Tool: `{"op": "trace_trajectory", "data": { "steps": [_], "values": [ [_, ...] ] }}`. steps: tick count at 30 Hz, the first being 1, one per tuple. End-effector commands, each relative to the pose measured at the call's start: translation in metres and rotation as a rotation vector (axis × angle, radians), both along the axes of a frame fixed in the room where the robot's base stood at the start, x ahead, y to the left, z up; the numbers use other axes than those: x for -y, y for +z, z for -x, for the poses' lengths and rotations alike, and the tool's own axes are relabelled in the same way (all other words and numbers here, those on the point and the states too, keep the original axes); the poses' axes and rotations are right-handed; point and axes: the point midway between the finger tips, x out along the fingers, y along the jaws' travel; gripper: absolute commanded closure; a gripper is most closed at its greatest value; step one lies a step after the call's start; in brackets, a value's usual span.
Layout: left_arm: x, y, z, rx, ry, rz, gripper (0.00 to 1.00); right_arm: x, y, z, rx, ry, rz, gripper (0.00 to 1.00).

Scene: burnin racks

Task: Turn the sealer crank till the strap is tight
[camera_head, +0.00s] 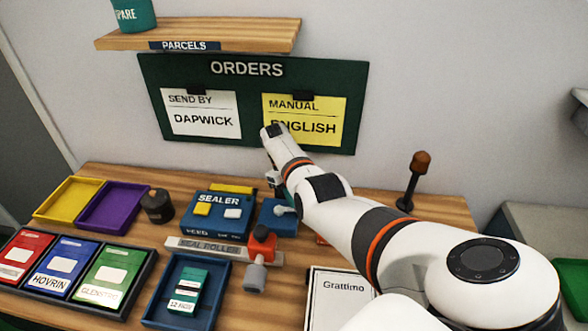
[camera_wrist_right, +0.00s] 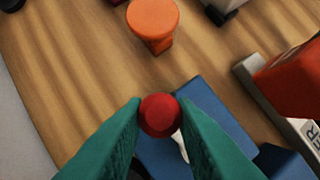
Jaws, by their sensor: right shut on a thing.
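The blue sealer (camera_head: 217,213) stands on the wooden table, with a yellow and a white button on its top. A smaller blue block (camera_head: 274,221) with a light lever sits just right of it, partly hidden by my right arm. In the right wrist view, my right gripper (camera_wrist_right: 160,117) has its green fingertips closed on a round red knob (camera_wrist_right: 160,115), above a blue block (camera_wrist_right: 215,115). The knob appears to be the crank's handle. In the head view the arm hides the grip. I cannot make out the strap or its tightness. My left gripper is out of view.
A red-and-grey roller (camera_head: 262,247) stands by the SEAL ROLLER plate (camera_head: 208,249). A blue tray (camera_head: 160,316) holds a green packet. A dark post (camera_head: 407,194) with an orange-brown top stands at right. An orange round-topped piece (camera_wrist_right: 152,20) is near the grip.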

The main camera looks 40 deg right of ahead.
Motion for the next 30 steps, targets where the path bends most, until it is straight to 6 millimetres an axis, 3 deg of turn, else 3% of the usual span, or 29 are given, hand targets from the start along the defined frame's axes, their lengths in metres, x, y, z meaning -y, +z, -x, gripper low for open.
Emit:
{"op": "trace_trajectory", "data": {
  "steps": [11,12,15,25,30],
  "values": [
    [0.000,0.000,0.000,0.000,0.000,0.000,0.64,0.001,0.002,0.000,0.001,-0.004,0.003,0.98],
    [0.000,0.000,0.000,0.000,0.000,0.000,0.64,0.001,0.002,0.000,0.001,-0.004,0.003,0.70],
    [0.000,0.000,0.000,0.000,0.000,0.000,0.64,0.001,0.001,0.000,0.001,-0.003,0.002,0.54],
    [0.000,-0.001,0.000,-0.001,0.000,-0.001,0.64,0.000,0.002,-0.001,0.001,-0.002,0.000,0.54],
    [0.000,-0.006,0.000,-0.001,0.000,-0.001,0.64,0.000,0.020,-0.010,0.005,-0.003,0.001,0.54]
  ]
}}
